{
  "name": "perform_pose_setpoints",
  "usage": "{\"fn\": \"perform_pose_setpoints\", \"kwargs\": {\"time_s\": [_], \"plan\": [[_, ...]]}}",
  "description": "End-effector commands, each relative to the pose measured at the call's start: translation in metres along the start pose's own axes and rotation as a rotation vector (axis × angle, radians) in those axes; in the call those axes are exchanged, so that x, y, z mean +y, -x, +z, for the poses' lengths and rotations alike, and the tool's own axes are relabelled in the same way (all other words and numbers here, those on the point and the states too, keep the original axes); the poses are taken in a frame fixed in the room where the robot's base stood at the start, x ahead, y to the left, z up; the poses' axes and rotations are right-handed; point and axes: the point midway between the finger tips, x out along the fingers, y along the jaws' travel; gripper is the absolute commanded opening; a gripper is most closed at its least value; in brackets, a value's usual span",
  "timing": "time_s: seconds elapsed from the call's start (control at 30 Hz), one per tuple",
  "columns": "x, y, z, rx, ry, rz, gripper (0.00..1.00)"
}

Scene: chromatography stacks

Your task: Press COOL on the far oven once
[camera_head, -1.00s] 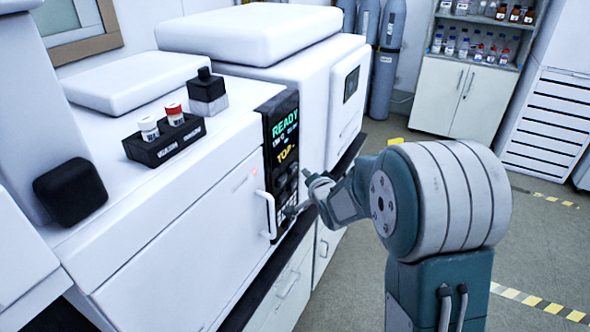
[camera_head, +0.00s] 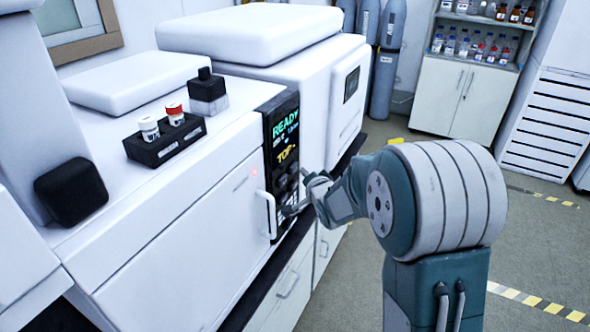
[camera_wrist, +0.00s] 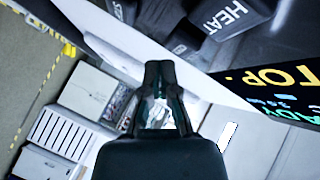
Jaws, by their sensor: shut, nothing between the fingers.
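The oven (camera_head: 190,235) is a white cabinet at the left in the head view. Its dark control panel (camera_head: 283,140) shows green READY text and yellow TOP text. Dark keys sit below the text, partly hidden by my arm. In the wrist view the HEAT key (camera_wrist: 228,17) is at the top and the yellow TOP text (camera_wrist: 285,76) is at the right. I cannot read COOL on any key. My gripper (camera_wrist: 160,70) is shut and empty, with its fingertips just below the keys in the wrist picture. Contact with a key cannot be told.
A white door handle (camera_head: 267,214) juts out just left of the keys. A black vial rack (camera_head: 165,140) with two capped vials stands on top. Another white unit (camera_head: 318,95) stands behind. Open floor (camera_head: 535,235) lies right of my arm.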

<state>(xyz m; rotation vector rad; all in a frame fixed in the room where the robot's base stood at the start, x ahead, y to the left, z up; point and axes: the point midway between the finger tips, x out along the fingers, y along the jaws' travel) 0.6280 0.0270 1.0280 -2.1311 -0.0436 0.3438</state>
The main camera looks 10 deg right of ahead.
Motion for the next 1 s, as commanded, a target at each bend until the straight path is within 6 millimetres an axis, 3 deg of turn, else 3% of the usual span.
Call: {"fn": "perform_pose_setpoints", "kwargs": {"time_s": [1.0], "plan": [[-0.0052,-0.0045,0.0032,0.000,0.000,0.000,0.00]]}}
